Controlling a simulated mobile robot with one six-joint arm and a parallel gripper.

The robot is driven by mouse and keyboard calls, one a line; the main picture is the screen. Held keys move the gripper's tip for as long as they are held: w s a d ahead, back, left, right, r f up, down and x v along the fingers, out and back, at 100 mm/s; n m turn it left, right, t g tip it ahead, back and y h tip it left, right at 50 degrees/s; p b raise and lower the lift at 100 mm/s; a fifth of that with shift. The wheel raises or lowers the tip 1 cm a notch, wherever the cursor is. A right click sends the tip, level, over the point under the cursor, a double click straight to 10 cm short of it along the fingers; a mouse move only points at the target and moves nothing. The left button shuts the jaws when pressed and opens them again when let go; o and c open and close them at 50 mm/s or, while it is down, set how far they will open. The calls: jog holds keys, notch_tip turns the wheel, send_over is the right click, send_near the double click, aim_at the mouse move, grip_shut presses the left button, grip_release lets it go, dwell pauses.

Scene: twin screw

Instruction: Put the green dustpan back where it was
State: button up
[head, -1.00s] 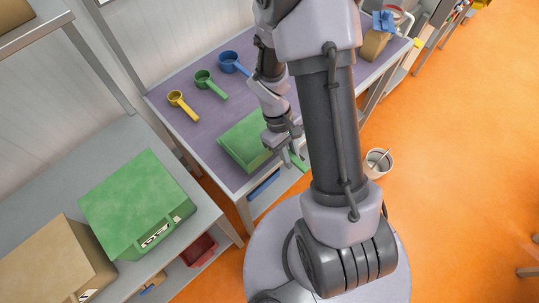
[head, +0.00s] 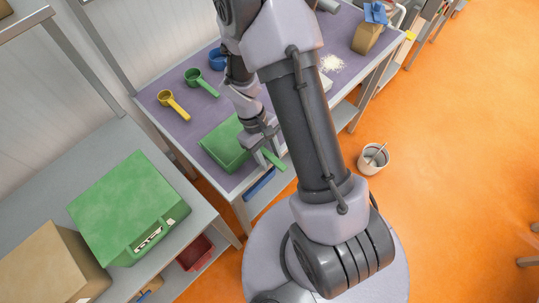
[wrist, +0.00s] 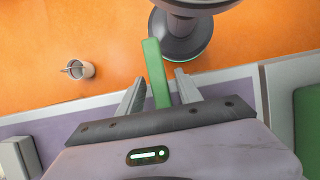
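The green dustpan (head: 222,146) lies on the purple table top (head: 190,128) near its front edge, and its handle (head: 275,161) sticks out toward that edge. My gripper (head: 264,158) is down at the handle. In the wrist view, the handle (wrist: 156,70) runs between my two fingers (wrist: 160,85), with a narrow gap on each side, so the gripper looks open around it. The pan part is hidden below the gripper body in the wrist view.
Yellow (head: 172,104), green (head: 200,82) and blue (head: 218,58) scoops lie at the table's back. White powder (head: 331,63) is farther right. A green box (head: 128,205) stands on the left shelf. A bucket (head: 373,158) stands on the orange floor.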

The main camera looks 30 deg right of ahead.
jog(key=w+a+r+m+t+y+p, duration=0.1)
jog(key=w+a+r+t+p, duration=0.1)
jog(key=r, duration=0.9)
jog(key=w+a+r+m+t+p, duration=0.1)
jog(key=w+a+r+m+p, duration=0.15)
jog(key=r, duration=0.95)
jog(key=s+a+r+m+t+y, duration=0.1)
jog(key=s+a+r+m+t, duration=0.1)
jog(key=s+r, duration=0.3)
jog(key=s+a+r+m+t+y, duration=0.1)
jog(key=s+r+m+t, duration=0.1)
jog(key=s+r+t, duration=0.3)
notch_tip(320, 180, up, 3)
jog(key=shift+s+a, duration=0.35)
jog(key=shift+s, duration=0.3)
